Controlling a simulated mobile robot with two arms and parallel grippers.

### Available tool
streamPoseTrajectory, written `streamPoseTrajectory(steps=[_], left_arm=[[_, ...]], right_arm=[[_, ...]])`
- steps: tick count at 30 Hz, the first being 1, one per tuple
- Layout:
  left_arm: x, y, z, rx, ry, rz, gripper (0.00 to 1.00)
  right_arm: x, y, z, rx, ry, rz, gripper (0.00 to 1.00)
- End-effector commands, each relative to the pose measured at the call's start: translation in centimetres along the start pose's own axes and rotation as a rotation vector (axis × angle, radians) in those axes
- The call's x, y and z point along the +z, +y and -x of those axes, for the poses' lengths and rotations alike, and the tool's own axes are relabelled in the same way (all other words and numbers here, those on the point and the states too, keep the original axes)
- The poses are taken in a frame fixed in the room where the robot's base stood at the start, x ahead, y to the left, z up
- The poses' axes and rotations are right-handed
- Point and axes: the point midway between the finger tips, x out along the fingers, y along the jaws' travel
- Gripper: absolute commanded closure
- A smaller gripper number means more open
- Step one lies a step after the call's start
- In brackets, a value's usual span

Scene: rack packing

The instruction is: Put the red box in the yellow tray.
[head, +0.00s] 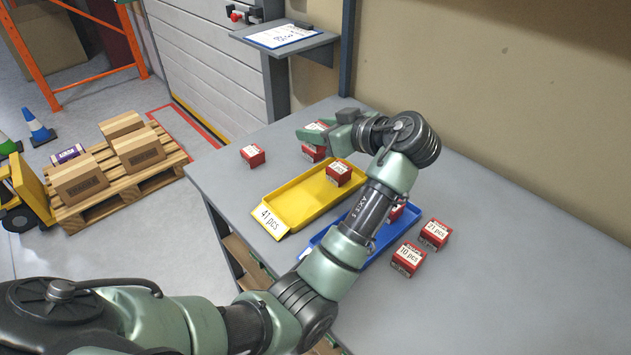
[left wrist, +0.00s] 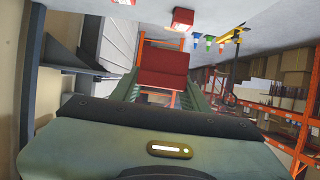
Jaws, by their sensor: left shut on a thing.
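My left gripper (head: 322,138) is shut on a red box (head: 314,153) with a white label, beyond the far end of the yellow tray. One finger crosses the box and hides part of it. I cannot tell whether the box is clear of the table. In the left wrist view the red box (left wrist: 162,70) sits between the fingers (left wrist: 162,85). The yellow tray (head: 283,203) lies on the grey table, with another red box (head: 338,174) at its right side. My right gripper is not in view.
A loose red box (head: 252,156) stands left of the yellow tray. A blue tray (head: 375,247), partly hidden by my arm, holds a red box (head: 397,211). Two red boxes (head: 408,259) (head: 435,233) stand right of it. The wall (head: 500,110) rises behind the grey table (head: 480,290).

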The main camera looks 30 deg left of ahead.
Motion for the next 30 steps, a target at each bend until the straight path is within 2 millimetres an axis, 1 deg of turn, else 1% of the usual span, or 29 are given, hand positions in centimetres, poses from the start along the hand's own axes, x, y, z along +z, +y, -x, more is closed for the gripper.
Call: streamPoseTrajectory(steps=[1,6,10,12,17,24,27,30], left_arm=[[1.3,-0.1,-0.6,-0.002,0.002,-0.006,0.98],[5.5,-0.1,-2.3,-0.002,0.002,-0.005,0.98],[8.0,0.0,-3.4,-0.001,0.002,-0.004,0.98],[8.8,0.0,-3.7,0.001,0.002,-0.001,0.98],[10.0,0.0,-4.2,0.000,0.002,-0.001,0.98],[13.2,0.0,-5.5,0.000,0.002,-0.001,0.98],[13.6,0.0,-5.7,0.001,0.001,0.001,0.98],[13.6,0.0,-5.7,0.001,0.001,0.002,0.98]], right_arm=[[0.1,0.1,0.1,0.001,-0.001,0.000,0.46],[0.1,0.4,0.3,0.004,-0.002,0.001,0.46],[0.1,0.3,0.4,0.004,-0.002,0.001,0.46],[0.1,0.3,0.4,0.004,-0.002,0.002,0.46],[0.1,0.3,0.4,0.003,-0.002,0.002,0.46],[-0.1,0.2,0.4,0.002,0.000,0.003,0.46],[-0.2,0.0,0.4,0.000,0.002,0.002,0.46],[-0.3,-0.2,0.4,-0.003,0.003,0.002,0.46]])
